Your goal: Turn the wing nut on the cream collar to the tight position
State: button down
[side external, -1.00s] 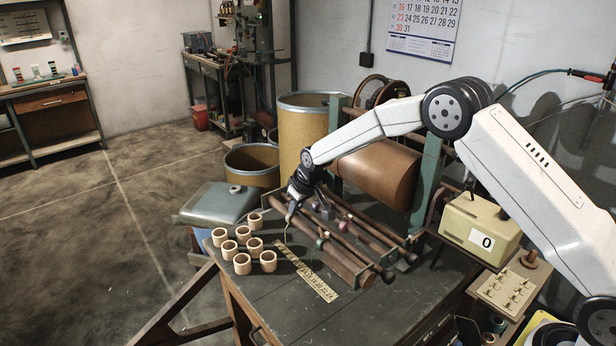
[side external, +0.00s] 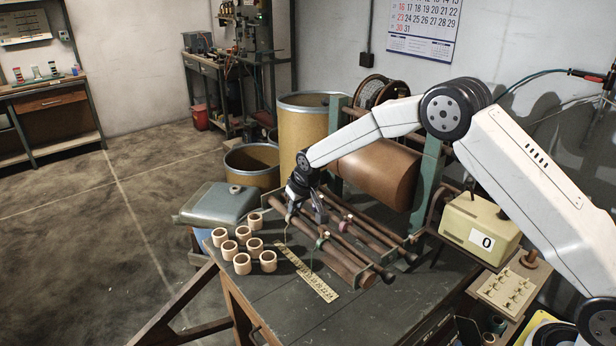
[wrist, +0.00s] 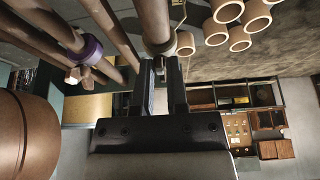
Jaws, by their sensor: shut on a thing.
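The cream collar (wrist: 158,47) shows in the wrist view as a pale ring around a brown rod, right at my fingertips. My gripper (wrist: 164,63) is shut at this collar, on what appears to be its wing nut; the fingers hide most of the nut. In the side view my gripper (side external: 292,213) is low over the left end of the rods, and the cream collar there is hidden behind it. A purple collar (wrist: 91,50) with its own wing nut (wrist: 73,76) sits on a neighbouring rod, apart from my fingers.
Several cream rings (side external: 242,263) stand on the bench left of the rods. A yellow ruler (side external: 318,283) lies in front. A green collar (side external: 320,243) sits farther along the front rod. A large brown roller (side external: 378,176) stands behind the rods.

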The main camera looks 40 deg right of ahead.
jog(key=c, duration=0.7)
grip_release()
jog(key=shift+r, duration=0.1)
jog(key=shift+v, duration=3.8)
jog(key=s+d, duration=0.1)
jog(key=s, duration=0.9)
jog(key=s+d+g, duration=0.1)
jog(key=s, duration=0.9)
jog(key=s+f+g, duration=0.1)
jog(key=s, duration=1)
jog(key=shift+d+f, duration=0.1)
jog(key=shift+d, duration=0.3)
